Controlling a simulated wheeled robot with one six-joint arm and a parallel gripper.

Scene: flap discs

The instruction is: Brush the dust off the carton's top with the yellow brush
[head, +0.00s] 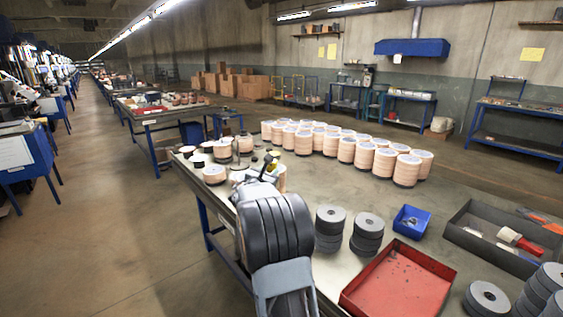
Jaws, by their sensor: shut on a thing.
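My gripper (267,170) is in the middle of the head view, over the far part of the long workbench, and my own arm partly hides it. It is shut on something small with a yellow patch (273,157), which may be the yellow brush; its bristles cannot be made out. A pale tan object shows just behind the gripper, mostly hidden, and I cannot tell if it is the carton or a disc stack. No carton is clear on the bench. Brown cartons (240,85) stand far off by the back wall.
Many tan disc stacks (347,150) fill the bench behind. Grey disc stacks (367,232), a red tray (398,283), a blue bin (411,221) and a dark tray (470,240) with tools stand at right. The aisle floor (110,225) at left is clear.

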